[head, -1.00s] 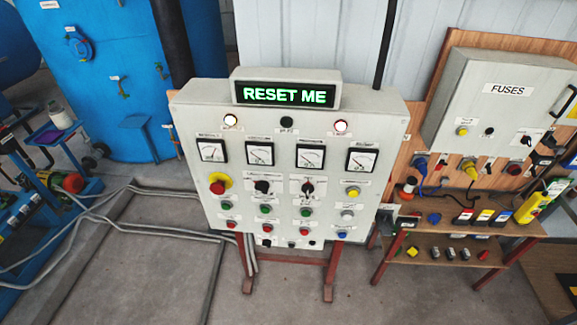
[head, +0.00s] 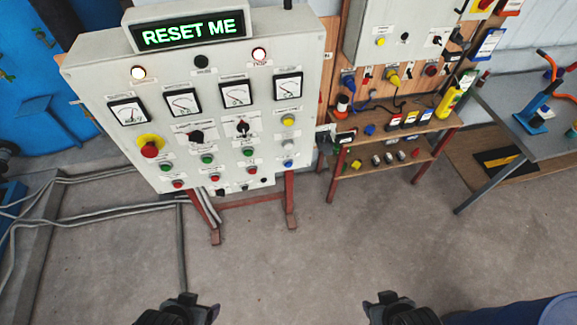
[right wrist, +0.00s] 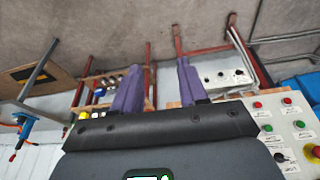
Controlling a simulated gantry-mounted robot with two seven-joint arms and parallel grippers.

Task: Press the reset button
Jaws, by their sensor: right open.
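The grey control panel (head: 145,75) stands on red legs at left in the head view, its sign (head: 190,30) lit "RESET ME". It carries a red mushroom button on yellow (head: 150,149), a yellow button (head: 288,120), a white button (head: 287,146), a blue button (head: 287,163) and rows of green and red buttons. Their labels are too small to read, so I cannot tell which is reset. My left gripper (head: 190,305) and right gripper (head: 388,302) are low in front, apart from the panel. The right gripper's purple fingers (right wrist: 160,85) are spread and empty.
A wooden shelf bench (head: 385,132) with plugs and small devices stands right of the panel. A grey table (head: 530,125) with tools is at far right. Cables (head: 90,178) run along the floor at left. The floor before the panel is clear.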

